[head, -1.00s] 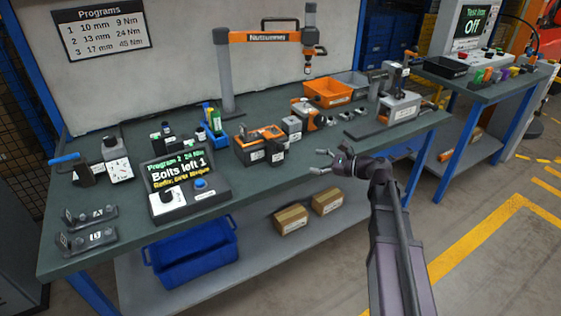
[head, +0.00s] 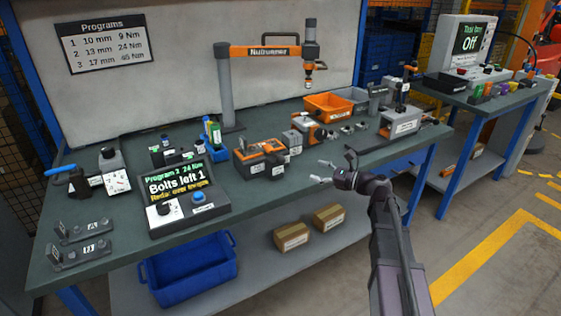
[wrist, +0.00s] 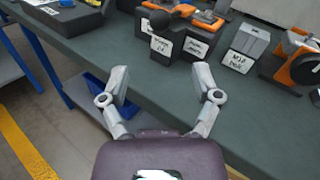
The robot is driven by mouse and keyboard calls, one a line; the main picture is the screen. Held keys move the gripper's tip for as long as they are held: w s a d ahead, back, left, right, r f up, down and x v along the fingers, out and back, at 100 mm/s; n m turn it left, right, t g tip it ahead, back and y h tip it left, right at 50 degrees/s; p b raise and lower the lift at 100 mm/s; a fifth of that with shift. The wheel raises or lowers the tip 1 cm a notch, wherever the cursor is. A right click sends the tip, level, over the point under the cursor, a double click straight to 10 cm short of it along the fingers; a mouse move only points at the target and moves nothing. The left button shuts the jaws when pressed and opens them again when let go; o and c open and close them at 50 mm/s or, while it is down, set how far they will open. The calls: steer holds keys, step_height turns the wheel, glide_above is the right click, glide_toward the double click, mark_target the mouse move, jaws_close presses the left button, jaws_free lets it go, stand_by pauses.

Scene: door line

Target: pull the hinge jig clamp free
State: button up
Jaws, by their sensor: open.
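The likely hinge jig (head: 403,129) is a grey block with a white label at the bench's right end. The upright black clamp (head: 404,92) with an orange tip stands on it; its label is too small to read and its contact with the jig is unclear. My gripper (head: 320,172) is open and empty, above the bench's front edge, to the left of the jig and apart from it. In the wrist view my gripper (wrist: 161,72) has its two fingers spread with nothing between them. I cannot make out the clamp in that view.
An orange-and-black device (head: 262,157), small grey block (head: 291,141) and orange bin (head: 328,106) stand on the bench. The nutrunner (head: 308,65) hangs above. A control box (head: 185,200) reads "Bolts left 1". The bench front right of the device is mostly clear.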

mark_target(281, 160)
steer(key=x, duration=1.3)
